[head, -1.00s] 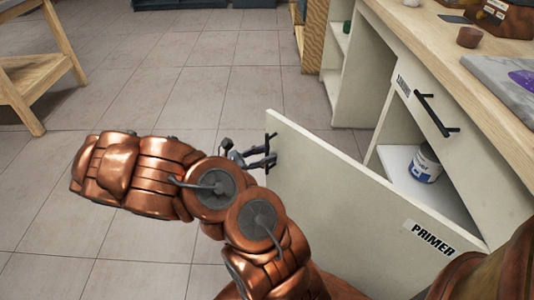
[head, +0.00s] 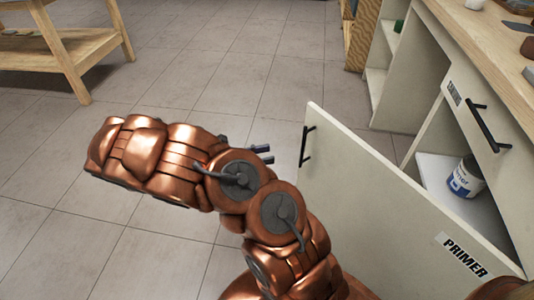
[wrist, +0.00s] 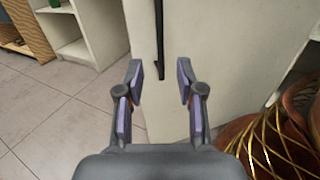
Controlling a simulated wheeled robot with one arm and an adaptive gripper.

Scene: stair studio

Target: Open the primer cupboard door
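The primer cupboard door (head: 365,190) stands swung wide open, a pale panel with a PRIMER label (head: 465,256) near its lower hinge side. Its black bar handle (head: 307,145) is near the free edge. In the wrist view the handle (wrist: 159,40) runs down ahead of my fingers, with the pale door (wrist: 215,60) behind it. My gripper (head: 264,155) is left of the handle and apart from it, partly hidden by my copper arm. In the wrist view my gripper (wrist: 160,82) is open, with nothing between the fingers.
A white and blue tin (head: 464,180) stands on the cupboard shelf (head: 440,176). A drawer with a black handle (head: 482,125) is above, under the wooden counter (head: 490,50). A wooden table (head: 65,45) stands at the far left. Tiled floor left of the door is clear.

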